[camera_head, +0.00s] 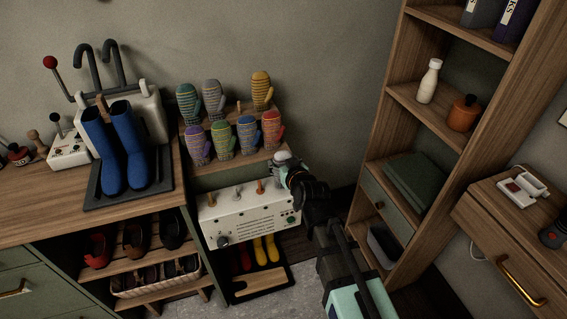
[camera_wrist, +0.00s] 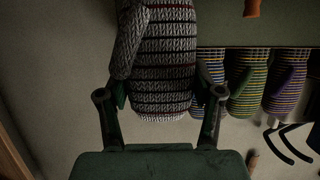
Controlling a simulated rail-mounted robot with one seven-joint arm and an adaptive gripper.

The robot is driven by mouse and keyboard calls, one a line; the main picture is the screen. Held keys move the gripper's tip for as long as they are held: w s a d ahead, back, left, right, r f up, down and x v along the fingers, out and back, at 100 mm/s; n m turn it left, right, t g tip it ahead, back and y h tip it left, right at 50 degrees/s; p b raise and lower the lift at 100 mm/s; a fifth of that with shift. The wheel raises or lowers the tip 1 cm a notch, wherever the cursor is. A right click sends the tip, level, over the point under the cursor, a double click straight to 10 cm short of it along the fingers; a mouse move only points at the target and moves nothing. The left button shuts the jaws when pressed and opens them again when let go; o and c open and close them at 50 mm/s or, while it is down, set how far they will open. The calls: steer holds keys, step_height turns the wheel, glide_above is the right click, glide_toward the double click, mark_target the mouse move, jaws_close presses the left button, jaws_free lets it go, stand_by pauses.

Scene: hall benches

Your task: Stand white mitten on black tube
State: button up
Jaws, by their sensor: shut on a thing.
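My gripper (camera_head: 284,166) is shut on the white mitten (camera_head: 281,156), at the right end of the mitten shelf and above the right end of a white box. In the wrist view the mitten (camera_wrist: 165,60) is pale knit with dark stripes, between the two fingers (camera_wrist: 160,112); its upper end is cut off by the frame. The white box (camera_head: 250,215) has short upright tubes on top, one brownish (camera_head: 211,198) and one orange (camera_head: 260,187). I cannot pick out a black tube for certain there; my gripper and arm cover part of the right end.
Several striped mittens (camera_head: 222,138) stand on the wooden steps just left of my gripper, with one bare peg (camera_head: 239,107). Blue boots (camera_head: 117,145) and black bent pipes (camera_head: 89,72) are further left. A tall shelf unit (camera_head: 376,160) stands to the right.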

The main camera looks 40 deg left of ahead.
steer(key=shift+f+b, duration=0.3)
steer(key=shift+b, duration=0.1)
stand_by(0.4)
steer(key=o, duration=1.2)
steer(key=shift+o, duration=0.2)
steer(key=v, duration=0.8)
step_height(320, 180, up, 8)
steer(key=p, duration=0.5)
steer(key=shift+a, duration=0.25)
steer(key=shift+w, duration=0.1)
